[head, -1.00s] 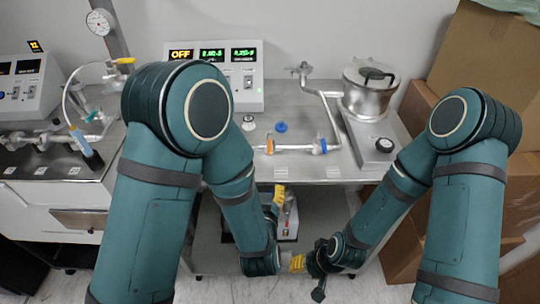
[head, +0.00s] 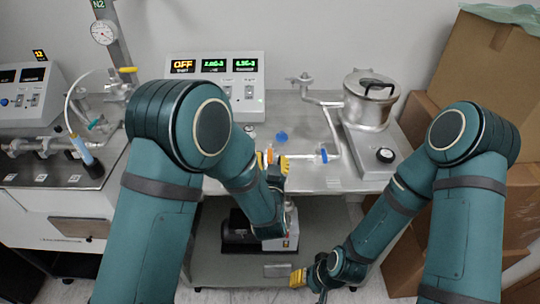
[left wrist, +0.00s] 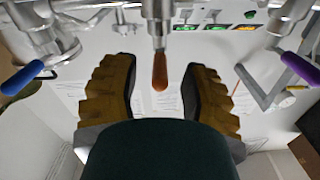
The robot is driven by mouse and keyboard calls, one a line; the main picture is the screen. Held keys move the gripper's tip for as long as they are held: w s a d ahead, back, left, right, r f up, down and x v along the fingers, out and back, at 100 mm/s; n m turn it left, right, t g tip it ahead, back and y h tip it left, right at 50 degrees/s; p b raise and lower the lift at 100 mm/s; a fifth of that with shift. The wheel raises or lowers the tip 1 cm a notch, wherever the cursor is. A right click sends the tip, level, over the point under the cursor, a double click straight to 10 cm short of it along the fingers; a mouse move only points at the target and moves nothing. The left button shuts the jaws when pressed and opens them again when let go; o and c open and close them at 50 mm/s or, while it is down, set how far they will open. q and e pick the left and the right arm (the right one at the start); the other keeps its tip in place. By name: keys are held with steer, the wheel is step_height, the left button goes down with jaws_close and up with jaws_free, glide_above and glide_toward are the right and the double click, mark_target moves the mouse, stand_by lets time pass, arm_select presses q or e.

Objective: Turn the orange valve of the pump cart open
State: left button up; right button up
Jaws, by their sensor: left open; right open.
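The orange valve (head: 269,156) sits on the metal pipe at the front of the pump cart's top (head: 345,186). My left gripper (head: 277,163) is right at it in the head view and partly covers it. In the left wrist view the orange handle (left wrist: 160,72) hangs down between the two open yellow-padded fingers of my left gripper (left wrist: 157,92). A gap shows on both sides of the handle. My right gripper (head: 306,282) is low in front of the cart, open as far as it shows, with nothing seen in it.
A blue valve (head: 323,155) is right of the orange one; blue (left wrist: 22,78) and purple (left wrist: 300,68) handles flank it in the wrist view. A metal pot (head: 370,100) and control box (head: 214,83) stand behind. Boxes (head: 500,80) stack at right.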

arm_select(q)
steer(key=shift+w, duration=1.05)
jaws_close()
steer(key=shift+d, duration=0.1)
